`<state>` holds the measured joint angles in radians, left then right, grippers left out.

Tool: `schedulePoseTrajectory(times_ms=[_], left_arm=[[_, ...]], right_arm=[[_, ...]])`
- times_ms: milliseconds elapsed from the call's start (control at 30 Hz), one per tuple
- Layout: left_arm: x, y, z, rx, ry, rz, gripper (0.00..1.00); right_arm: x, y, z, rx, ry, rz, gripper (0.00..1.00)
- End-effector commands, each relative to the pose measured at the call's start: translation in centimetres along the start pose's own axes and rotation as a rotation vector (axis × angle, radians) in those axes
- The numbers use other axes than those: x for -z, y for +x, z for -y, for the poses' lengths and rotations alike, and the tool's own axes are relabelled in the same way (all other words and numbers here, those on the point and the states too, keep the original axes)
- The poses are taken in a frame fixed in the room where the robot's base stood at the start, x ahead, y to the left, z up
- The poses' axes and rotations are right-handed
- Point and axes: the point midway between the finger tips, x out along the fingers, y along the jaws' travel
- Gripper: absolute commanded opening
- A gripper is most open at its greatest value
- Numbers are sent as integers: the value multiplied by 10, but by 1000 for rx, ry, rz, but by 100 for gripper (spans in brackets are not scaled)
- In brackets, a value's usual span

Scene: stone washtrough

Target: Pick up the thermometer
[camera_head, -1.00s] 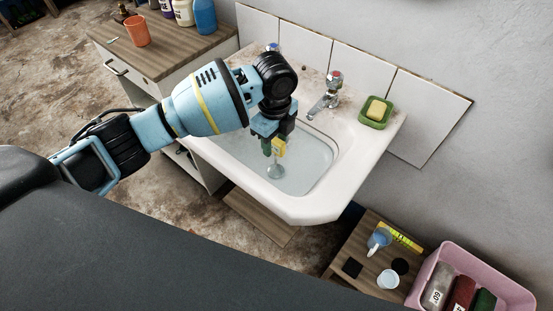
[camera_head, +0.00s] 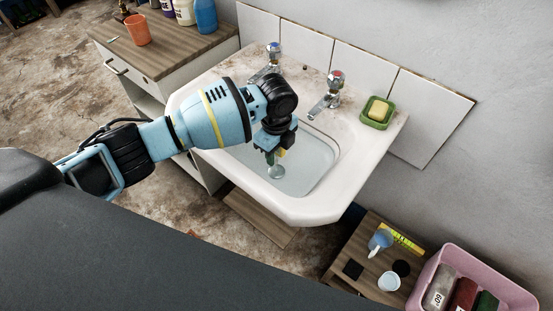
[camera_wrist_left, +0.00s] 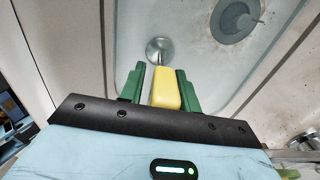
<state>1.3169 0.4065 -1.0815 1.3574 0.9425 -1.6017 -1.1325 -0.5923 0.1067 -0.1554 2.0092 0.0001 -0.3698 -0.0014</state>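The thermometer appears to be the yellow-handled piece that shows in the left wrist view (camera_wrist_left: 166,88), with a pale round disc beyond it. In the head view a sliver of its yellow (camera_head: 282,153) shows beside my fingers, above the disc in the basin; the rest is hidden by my gripper. My left gripper (camera_head: 274,156) points down into the basin. In the left wrist view its green fingers (camera_wrist_left: 160,88) stand either side of the yellow part, with a narrow gap on the left; contact on the right is unclear. My right gripper is not in view.
The white washbasin (camera_head: 310,212) surrounds the gripper, with two taps (camera_head: 333,85) along its back and a green soap dish (camera_head: 377,112) at right. A wooden cabinet (camera_head: 165,50) stands left. A low stool (camera_head: 345,255) and pink crate (camera_head: 522,290) are lower right.

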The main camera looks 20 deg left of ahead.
Motion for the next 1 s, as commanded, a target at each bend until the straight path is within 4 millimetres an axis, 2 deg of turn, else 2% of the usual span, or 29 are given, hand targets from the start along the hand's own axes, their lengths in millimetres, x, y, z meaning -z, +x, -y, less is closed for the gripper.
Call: schedulePoseTrajectory(times_ms=[33,233,567,667,1000], left_arm=[[0,0,0,0,0,0,25],[0,0,0,0,0,0,0],[0,-4,1,2,0,0,0],[0,-14,2,6,0,-1,0],[0,-75,1,6,1,0,0]], right_arm=[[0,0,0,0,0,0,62],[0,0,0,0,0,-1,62],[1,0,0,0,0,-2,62],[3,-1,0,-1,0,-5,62],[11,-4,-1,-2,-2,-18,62]])
